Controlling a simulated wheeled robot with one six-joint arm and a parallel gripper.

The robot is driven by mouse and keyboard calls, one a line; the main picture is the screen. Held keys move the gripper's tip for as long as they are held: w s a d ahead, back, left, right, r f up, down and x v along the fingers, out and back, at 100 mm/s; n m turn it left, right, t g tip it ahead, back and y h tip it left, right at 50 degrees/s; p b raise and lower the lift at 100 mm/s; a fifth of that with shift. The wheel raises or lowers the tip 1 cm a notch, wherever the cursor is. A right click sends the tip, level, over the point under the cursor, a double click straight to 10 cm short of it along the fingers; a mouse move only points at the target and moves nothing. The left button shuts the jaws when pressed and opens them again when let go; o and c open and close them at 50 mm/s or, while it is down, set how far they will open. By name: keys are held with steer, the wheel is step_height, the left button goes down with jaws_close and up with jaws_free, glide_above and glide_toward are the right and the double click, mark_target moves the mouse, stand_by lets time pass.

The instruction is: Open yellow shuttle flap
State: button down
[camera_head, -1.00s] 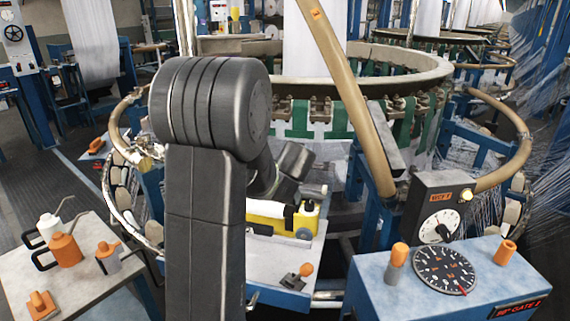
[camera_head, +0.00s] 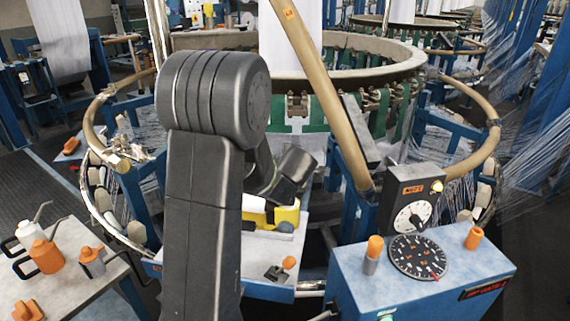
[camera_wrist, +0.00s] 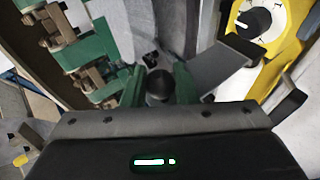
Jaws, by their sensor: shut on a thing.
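The yellow shuttle (camera_head: 287,213) is on the pale ledge in front of the loom ring, partly hidden behind my arm. A white part shows at its left end. In the wrist view a yellow body (camera_wrist: 292,58) with a white dial and black knob is at the upper right; I cannot tell whether it is the shuttle. A grey plate (camera_wrist: 222,68) sticks out beside it. My gripper (camera_wrist: 160,88) is shut on a small dark round piece between its fingers; which part this is I cannot tell. In the head view my wrist hides the contact.
A control box (camera_head: 425,275) with a dial and orange-topped handles stands at the right. A slanted tan pole (camera_head: 320,85) crosses near my arm. An orange-knobbed lever (camera_head: 283,268) is on the ledge. A side table (camera_head: 80,280) holds orange cans at the left.

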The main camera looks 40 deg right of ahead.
steer(key=shift+f, duration=0.1)
steer(key=c, duration=1.5)
jaws_free()
steer(key=shift+s+d, duration=0.1)
steer(key=p+v, duration=0.2)
steer(key=v, duration=1)
steer(key=shift+s+r+p, duration=0.2)
steer(key=shift+r+p, duration=0.1)
steer(key=shift+p, duration=0.1)
steer(key=shift+s+a+r, duration=0.2)
steer(key=shift+s+a, duration=0.2)
steer(key=shift+s, duration=0.05)
